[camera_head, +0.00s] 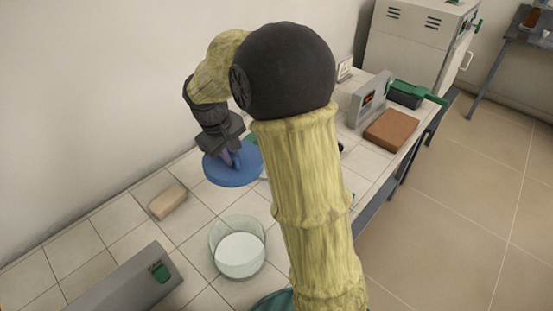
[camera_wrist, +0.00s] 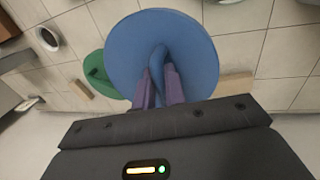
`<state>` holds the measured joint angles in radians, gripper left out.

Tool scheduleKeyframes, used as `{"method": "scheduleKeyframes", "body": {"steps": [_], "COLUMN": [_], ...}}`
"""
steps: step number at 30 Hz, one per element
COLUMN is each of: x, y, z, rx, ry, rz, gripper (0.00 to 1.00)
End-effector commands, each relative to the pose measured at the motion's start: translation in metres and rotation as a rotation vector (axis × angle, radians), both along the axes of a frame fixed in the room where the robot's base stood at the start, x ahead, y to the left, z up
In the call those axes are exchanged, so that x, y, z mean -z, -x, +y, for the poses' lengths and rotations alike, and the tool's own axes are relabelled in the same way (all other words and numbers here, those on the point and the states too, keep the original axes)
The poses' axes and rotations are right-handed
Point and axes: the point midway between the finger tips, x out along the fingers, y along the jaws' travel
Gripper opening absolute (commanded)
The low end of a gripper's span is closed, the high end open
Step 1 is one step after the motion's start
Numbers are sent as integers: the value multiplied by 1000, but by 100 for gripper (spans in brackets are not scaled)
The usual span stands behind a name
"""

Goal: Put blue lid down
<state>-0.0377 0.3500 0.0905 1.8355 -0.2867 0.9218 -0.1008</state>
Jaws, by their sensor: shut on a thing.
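The blue lid (camera_head: 232,166) is a round flat disc with a raised handle. My gripper (camera_head: 233,160) is shut on the lid's handle, and the lid hangs level over the tiled bench. In the wrist view the lid (camera_wrist: 188,62) fills the upper middle, and the two purple fingers of my gripper (camera_wrist: 159,88) pinch its looped handle. How high the lid is above the bench is hard to tell. My arm hides part of the bench to the right of it.
A glass dish with white contents (camera_head: 239,250) stands in front of the lid. A tan block (camera_head: 168,201) lies to the left. A grey device (camera_head: 125,281) is at the front left. A brown block (camera_head: 391,130) lies far right. A green round thing (camera_wrist: 97,70) shows beside the lid.

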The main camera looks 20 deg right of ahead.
Motion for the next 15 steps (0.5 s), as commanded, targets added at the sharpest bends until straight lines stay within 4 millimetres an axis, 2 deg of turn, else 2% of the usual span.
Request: {"method": "scheduleKeyframes", "body": {"steps": [11, 15], "x": [1, 14], "y": [0, 0], "z": [1, 2], "rx": [-3, -3], "ry": [0, 0], "rz": [0, 3], "gripper": [0, 0]}}
